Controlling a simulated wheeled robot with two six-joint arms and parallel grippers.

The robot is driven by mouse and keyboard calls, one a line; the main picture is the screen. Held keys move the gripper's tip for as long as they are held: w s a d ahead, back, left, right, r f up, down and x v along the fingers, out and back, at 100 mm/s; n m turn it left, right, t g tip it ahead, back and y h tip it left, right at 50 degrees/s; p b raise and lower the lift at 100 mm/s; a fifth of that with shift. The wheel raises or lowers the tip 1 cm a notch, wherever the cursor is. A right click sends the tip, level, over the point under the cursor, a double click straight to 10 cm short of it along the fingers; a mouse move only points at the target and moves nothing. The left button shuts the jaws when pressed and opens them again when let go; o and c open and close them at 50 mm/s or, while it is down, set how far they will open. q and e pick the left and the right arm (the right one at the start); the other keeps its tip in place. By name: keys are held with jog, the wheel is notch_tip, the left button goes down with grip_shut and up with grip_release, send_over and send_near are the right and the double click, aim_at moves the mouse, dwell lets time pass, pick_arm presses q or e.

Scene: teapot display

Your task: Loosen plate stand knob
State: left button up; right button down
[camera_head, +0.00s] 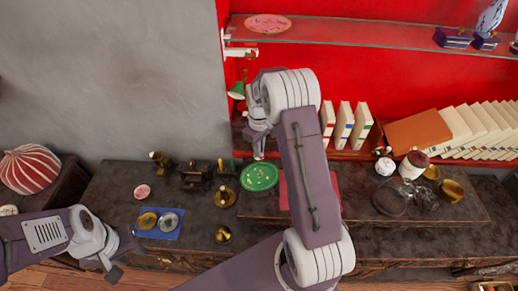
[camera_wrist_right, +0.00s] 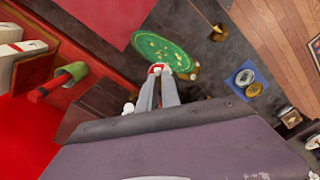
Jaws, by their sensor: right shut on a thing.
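A green plate (camera_head: 259,177) with light markings stands on the dark display surface below my right gripper. It shows large in the right wrist view (camera_wrist_right: 163,50). My right gripper (camera_wrist_right: 158,72) has its fingertips together at the plate's near edge, shut on the small stand knob, which the fingertips mostly hide. A small gold-coloured piece (camera_wrist_right: 190,75) shows beside the fingertips at the plate's edge. In the head view my right gripper (camera_head: 259,152) points down just behind the plate. My left gripper (camera_head: 112,272) is low at the left, away from the plate; its jaws are not clear.
Brass items (camera_head: 224,197) and a blue mat (camera_head: 160,223) with two round pieces lie left of the plate. A green lamp-like object (camera_head: 237,91) hangs close to my right wrist. White books (camera_head: 344,124) and a glass shelf (camera_head: 340,31) are at the right and above.

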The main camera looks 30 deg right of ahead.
jog(key=c, duration=1.5)
grip_release()
jog(key=shift+c, duration=0.2)
jog(key=shift+r, duration=0.25)
notch_tip(320, 180, up, 9)
jog(key=b, duration=0.2)
jog(key=shift+f, duration=0.2)
jog(key=shift+s+f, duration=0.1)
